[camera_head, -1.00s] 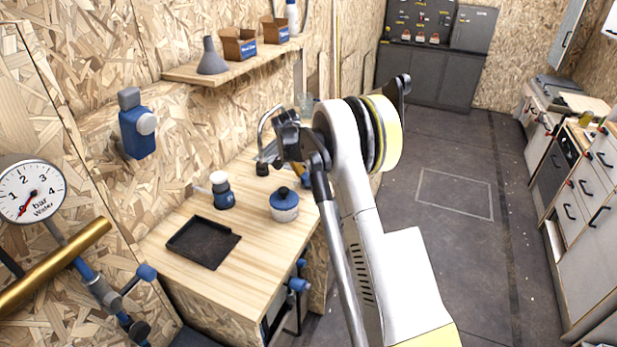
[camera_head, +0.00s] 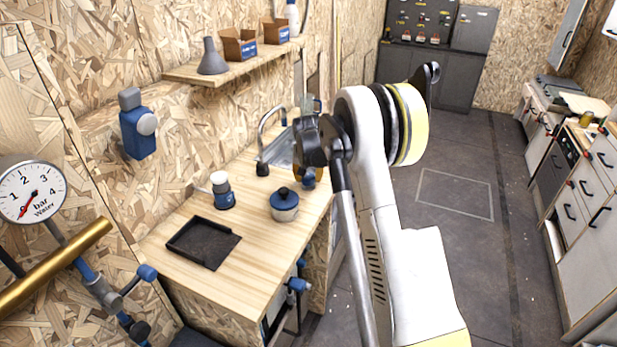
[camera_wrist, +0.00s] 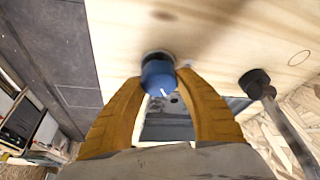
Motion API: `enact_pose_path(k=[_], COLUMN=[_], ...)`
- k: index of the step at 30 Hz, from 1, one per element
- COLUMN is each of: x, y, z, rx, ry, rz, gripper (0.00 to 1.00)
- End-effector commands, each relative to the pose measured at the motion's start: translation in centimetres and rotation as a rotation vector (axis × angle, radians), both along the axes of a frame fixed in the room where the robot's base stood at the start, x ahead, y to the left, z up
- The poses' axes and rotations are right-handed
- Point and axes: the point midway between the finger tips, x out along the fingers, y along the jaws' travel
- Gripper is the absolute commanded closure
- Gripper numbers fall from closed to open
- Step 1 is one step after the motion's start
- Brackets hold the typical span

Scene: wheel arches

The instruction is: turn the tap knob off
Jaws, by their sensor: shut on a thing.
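The tap knob (camera_wrist: 158,75) is blue with a white mark and stands on the light wooden counter in the wrist view. My gripper (camera_wrist: 161,83) has its two orange fingers closed around the knob, one on each side. The tap's spout is a curved metal pipe with a dark end (camera_wrist: 256,84), right of the knob and apart from the fingers. In the head view the tap spout (camera_head: 264,128) rises beside the sink (camera_head: 279,152).
On the counter (camera_head: 255,240) stand a blue-lidded pot (camera_head: 285,207), a blue and white bottle (camera_head: 221,191) and a black tray (camera_head: 203,243). A shelf (camera_head: 235,69) with a funnel and boxes hangs above. The floor to the right is clear.

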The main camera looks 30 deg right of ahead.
Motion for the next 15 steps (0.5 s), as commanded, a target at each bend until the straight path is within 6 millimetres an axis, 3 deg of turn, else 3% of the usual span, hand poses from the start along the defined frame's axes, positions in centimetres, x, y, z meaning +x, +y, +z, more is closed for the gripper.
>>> enact_pose_path(k=[15], x=[-0.06], y=[0.08], z=[-0.09], rx=[0.002], ry=[0.002], rz=[0.485], gripper=[0.90])
